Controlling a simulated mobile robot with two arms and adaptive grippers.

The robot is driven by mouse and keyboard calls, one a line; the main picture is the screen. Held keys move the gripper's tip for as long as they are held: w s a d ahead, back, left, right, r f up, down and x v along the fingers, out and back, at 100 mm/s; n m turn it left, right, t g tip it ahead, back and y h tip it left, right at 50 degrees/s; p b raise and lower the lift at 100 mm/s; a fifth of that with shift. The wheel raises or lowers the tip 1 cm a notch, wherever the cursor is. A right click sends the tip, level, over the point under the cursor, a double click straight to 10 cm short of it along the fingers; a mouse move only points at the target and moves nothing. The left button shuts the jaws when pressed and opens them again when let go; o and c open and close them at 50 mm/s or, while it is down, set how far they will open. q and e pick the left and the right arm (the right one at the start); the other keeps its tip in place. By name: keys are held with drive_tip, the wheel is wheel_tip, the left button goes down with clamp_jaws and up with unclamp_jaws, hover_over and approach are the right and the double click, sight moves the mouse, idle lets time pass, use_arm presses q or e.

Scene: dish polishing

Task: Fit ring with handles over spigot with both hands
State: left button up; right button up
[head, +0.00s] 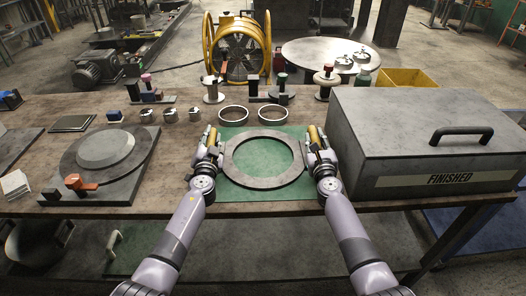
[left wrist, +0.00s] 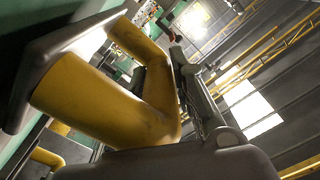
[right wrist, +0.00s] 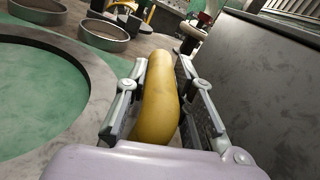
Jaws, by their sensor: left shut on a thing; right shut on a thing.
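The flat grey ring (head: 263,183) has a yellow handle at each side and is level on or just above the green mat (head: 290,194). Green mat shows through its hole. My left gripper (head: 211,142) is shut on the left handle, a bent yellow bar (left wrist: 95,100) in the left wrist view. My right gripper (head: 318,143) is shut on the right handle (right wrist: 157,105), which stands between its fingers in the right wrist view. A round raised disc (head: 105,148) on a grey plate at the left looks like the spigot. It is uncovered and apart from the ring.
A large grey box marked FINISHED (head: 430,135) stands close to the right of my right gripper. An orange-knobbed lever (head: 75,182) sits at the plate's front. Two loose rings (head: 233,115) (head: 272,114) and small metal cups (head: 170,116) lie behind.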

use_arm(q)
clamp_jaws()
use_arm(e)
clamp_jaws()
